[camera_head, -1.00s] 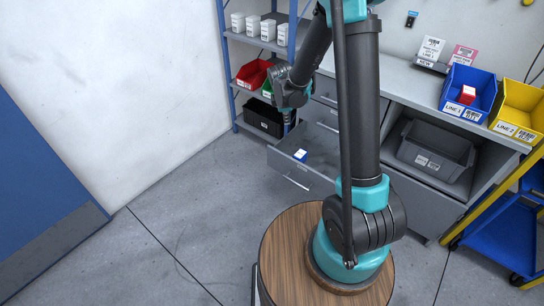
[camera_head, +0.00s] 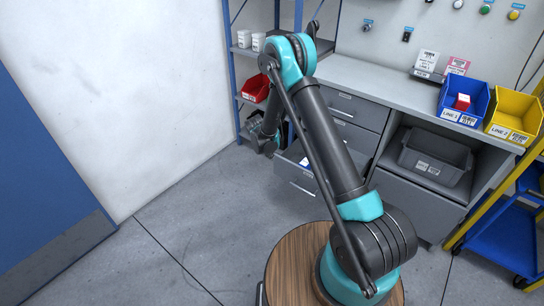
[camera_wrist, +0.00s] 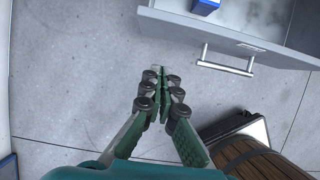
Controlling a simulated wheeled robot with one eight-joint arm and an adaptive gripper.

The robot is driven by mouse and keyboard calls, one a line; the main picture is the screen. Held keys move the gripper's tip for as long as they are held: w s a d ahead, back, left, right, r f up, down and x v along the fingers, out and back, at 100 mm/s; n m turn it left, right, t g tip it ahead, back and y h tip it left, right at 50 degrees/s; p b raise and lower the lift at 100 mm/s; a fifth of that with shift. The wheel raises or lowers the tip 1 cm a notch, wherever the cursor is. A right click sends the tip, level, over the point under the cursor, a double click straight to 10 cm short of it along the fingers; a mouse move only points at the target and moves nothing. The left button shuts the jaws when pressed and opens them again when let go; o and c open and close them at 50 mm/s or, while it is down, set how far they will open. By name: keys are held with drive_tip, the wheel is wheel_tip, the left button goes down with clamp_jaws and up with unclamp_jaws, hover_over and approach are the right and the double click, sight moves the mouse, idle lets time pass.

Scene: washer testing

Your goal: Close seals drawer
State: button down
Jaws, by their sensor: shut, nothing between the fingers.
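The open drawer (camera_head: 294,181) sticks out low at the left end of the grey workbench, partly hidden behind my arm in the head view. A small blue and white box (camera_head: 305,161) lies inside it. In the wrist view the drawer front (camera_wrist: 185,28) with its bar handle (camera_wrist: 226,61) crosses the top right, and a blue box (camera_wrist: 206,5) shows behind the front. My gripper (camera_wrist: 163,72) is shut and empty, over the floor outside the drawer, left of and below the handle in the picture. In the head view it is dark and its fingertips are hard to make out.
More drawers (camera_head: 350,107) above are closed. A shelf rack (camera_head: 237,70) with a red bin (camera_head: 256,87) stands left of the bench. A grey tote (camera_head: 436,157) sits under the bench; blue (camera_head: 462,117) and yellow (camera_head: 514,126) bins stand on top. Floor at left is clear.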

sight(278, 158)
drive_tip(key=shift+w+d+f, duration=0.65)
drive_tip(key=shift+w+f, duration=0.3)
drive_tip(key=shift+f, duration=0.25)
drive_tip(key=shift+w+d+f, duration=0.7)
drive_tip(key=shift+w+f, duration=0.2)
drive_tip(key=shift+f, duration=0.25)
drive_tip(key=shift+w+d+f, duration=0.65)
drive_tip(key=shift+w+f, duration=0.3)
drive_tip(key=shift+f, duration=0.25)
drive_tip(key=shift+w, duration=0.1)
